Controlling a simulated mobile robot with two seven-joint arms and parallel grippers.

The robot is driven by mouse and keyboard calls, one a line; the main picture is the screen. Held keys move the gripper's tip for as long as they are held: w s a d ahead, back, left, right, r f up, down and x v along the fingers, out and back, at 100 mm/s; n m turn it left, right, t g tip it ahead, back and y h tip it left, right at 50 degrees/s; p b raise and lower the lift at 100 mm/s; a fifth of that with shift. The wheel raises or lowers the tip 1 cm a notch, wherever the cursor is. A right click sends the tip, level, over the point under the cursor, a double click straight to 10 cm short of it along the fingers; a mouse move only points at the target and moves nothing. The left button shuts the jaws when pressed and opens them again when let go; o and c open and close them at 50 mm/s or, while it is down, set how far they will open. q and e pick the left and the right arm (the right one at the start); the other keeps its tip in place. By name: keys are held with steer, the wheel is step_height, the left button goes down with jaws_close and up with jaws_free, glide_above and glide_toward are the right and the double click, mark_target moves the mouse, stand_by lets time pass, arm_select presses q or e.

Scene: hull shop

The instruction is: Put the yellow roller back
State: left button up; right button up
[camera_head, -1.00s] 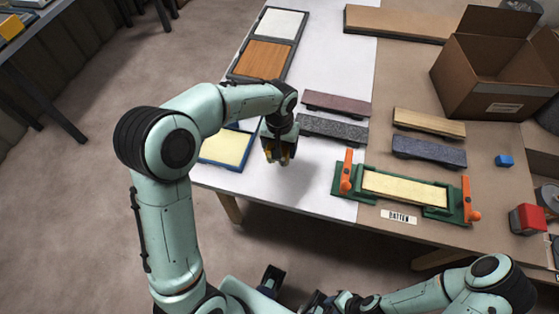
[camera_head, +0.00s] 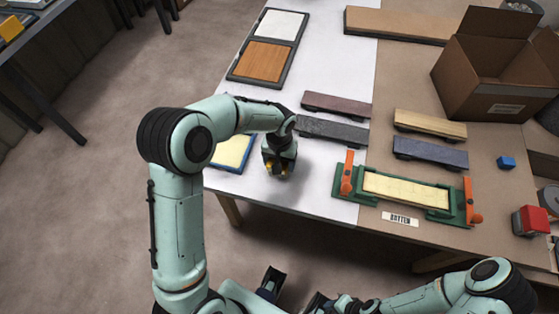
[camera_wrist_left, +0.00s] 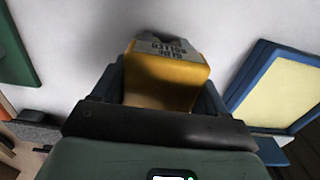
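The yellow roller (camera_wrist_left: 165,82), a yellow block-like body with a grey printed label, sits between the dark blue fingers of my left gripper (camera_wrist_left: 166,88). In the head view my left gripper (camera_head: 277,170) is over the white part of the table near its front edge, with bits of yellow at its tips. The roller's underside is hidden, so I cannot tell whether it touches the table. A blue-framed tray with a pale yellow face (camera_head: 246,160) lies just left of the gripper, partly hidden by my arm.
A green fixture (camera_head: 352,200) with orange clamps holds a pale strip, right of the gripper. Sanding blocks (camera_head: 335,105) lie behind. A dark-framed tray (camera_head: 232,76) is at the back left, an open carton (camera_head: 470,85) at the back right.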

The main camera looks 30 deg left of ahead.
arm_select(q)
steer(key=o, duration=0.4)
steer(key=shift+c, duration=0.2)
steer(key=shift+r, duration=0.15)
step_height(320, 180, up, 12)
steer(key=shift+r+p, duration=0.1)
steer(key=shift+p, duration=0.55)
